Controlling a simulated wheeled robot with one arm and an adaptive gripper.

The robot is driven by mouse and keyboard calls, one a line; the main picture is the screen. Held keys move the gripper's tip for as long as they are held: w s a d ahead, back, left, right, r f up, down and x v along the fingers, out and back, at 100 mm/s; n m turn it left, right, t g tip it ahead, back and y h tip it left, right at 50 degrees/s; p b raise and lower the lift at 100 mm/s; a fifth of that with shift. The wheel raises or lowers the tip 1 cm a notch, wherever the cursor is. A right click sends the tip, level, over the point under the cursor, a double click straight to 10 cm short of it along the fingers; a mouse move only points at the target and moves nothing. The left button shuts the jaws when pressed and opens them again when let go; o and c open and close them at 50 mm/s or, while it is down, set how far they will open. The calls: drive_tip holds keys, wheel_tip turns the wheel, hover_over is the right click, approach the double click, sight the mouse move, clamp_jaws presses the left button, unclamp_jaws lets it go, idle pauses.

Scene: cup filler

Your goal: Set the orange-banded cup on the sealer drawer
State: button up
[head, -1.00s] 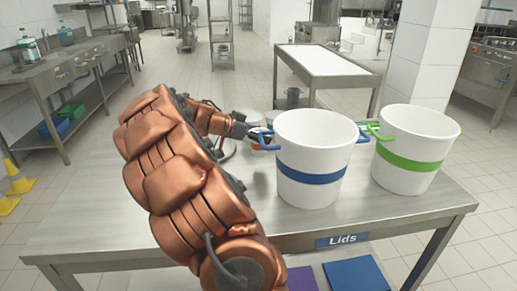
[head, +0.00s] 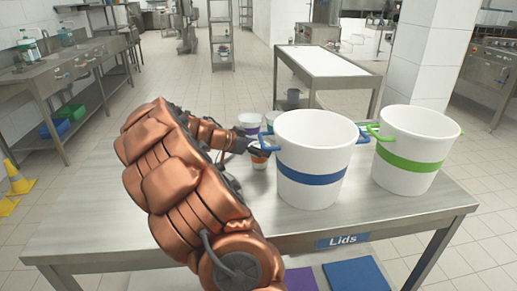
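The small white orange-banded cup (head: 259,162) is on or just above the steel table, left of the blue-banded bucket. My gripper (head: 261,150) is at the cup's upper part, pointing right. Its fingers are small and partly hidden, so I cannot tell whether they are open or shut on the cup. My copper arm reaches in from the bottom centre. I cannot make out a sealer drawer in this view.
The large blue-banded bucket (head: 312,165) stands right of my gripper, with a green-banded bucket (head: 411,152) beyond it. A purple-banded cup (head: 249,122) stands behind my gripper. The steel table (head: 100,222) is clear at left. A "Lids" label (head: 343,240) marks its front edge.

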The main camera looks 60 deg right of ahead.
drive_tip(key=o, duration=0.4)
drive_tip(key=shift+o, duration=0.2)
drive_tip(key=shift+r+p, duration=0.15)
drive_tip(key=shift+p, duration=0.15)
drive_tip(key=shift+a+r, duration=0.1)
drive_tip(key=b+v, duration=0.1)
drive_tip(key=v, duration=1)
drive_tip(key=shift+w+a+b, duration=0.25)
drive_tip(key=shift+a+b, duration=0.1)
drive_tip(key=shift+b, duration=0.05)
